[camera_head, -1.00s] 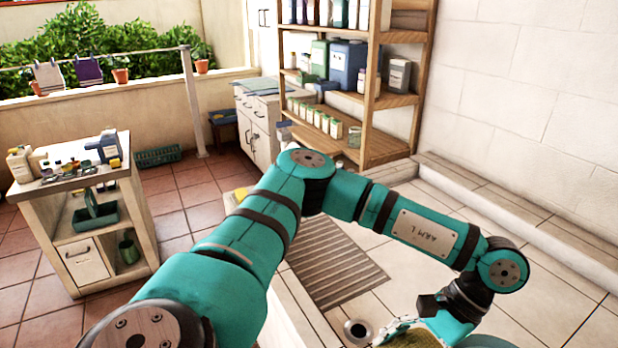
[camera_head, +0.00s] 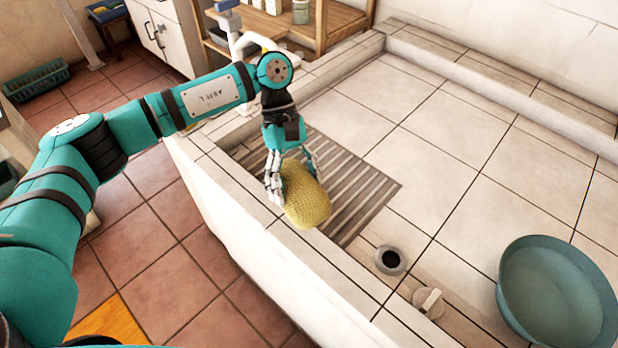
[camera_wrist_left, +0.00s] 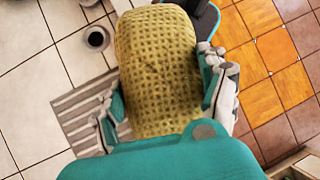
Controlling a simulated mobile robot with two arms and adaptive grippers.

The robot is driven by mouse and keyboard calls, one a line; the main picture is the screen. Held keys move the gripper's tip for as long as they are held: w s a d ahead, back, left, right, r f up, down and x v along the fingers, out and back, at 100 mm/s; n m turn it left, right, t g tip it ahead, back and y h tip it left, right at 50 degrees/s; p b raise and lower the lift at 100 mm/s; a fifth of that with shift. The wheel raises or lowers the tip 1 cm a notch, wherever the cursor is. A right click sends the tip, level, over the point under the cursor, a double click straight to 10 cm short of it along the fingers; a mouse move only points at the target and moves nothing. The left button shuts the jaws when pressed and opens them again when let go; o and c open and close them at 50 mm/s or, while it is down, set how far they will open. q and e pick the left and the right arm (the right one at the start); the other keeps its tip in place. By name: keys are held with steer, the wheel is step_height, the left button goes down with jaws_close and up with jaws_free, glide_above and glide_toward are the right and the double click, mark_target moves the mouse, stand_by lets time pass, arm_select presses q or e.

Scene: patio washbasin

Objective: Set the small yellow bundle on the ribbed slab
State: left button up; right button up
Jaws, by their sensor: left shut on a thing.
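The small yellow bundle (camera_head: 306,200), rounded with a waffle-like texture, is held in my left gripper (camera_head: 296,178). In the head view it overlaps the near-left edge of the ribbed slab (camera_head: 365,205) and the basin's rim; its height above them is hard to tell. In the left wrist view the bundle (camera_wrist_left: 155,75) fills the middle between the two fingers of my left gripper (camera_wrist_left: 165,88). There the slab (camera_wrist_left: 72,110) shows to the left, partly hidden by a finger. My right gripper is not in view.
The slab lies on the tiled basin floor, bounded by a raised rim (camera_head: 250,255). A drain hole (camera_head: 390,259), a pale knob (camera_head: 428,300) and a blue-green bowl (camera_head: 556,292) are to the right. A tap (camera_head: 250,42) stands at the back. The far basin floor is clear.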

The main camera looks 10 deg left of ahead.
arm_select(q)
steer(key=w+d+f+n+t+h+b, duration=0.3)
steer(key=w+d+n, duration=0.4)
steer(key=n, duration=0.4)
steer(key=shift+w+d+f+t+b, duration=0.3)
steer(key=shift+f+t+b, duration=0.35)
steer(key=shift+t+b, duration=0.4)
steer(key=w+f+n+t+b, duration=0.1)
steer(key=w+n, duration=0.1)
steer(key=n, duration=0.1)
steer(key=w+d+n+t+y+b, duration=0.1)
steer(key=w+n+t, duration=0.1)
steer(key=n, duration=0.1)
steer(key=w+f+n+t+b, duration=0.1)
steer(key=w+n, duration=0.1)
steer(key=shift+d+f+n+t, duration=0.3)
steer(key=shift+d+n+t, duration=0.05)
steer(key=shift+n, duration=0.05)
steer(key=n, duration=0.1)
glide_toward(357, 191)
steer(key=shift+w+f+t+y, duration=0.15)
steer(key=shift+w+f+y, duration=0.05)
steer(key=shift+w, duration=0.3)
steer(key=shift+w+f+t+y, duration=0.15)
steer(key=shift+w+f+y, duration=0.05)
steer(key=shift+w, duration=0.3)
steer(key=shift+f, duration=1.55)
steer(key=o, duration=1.4)
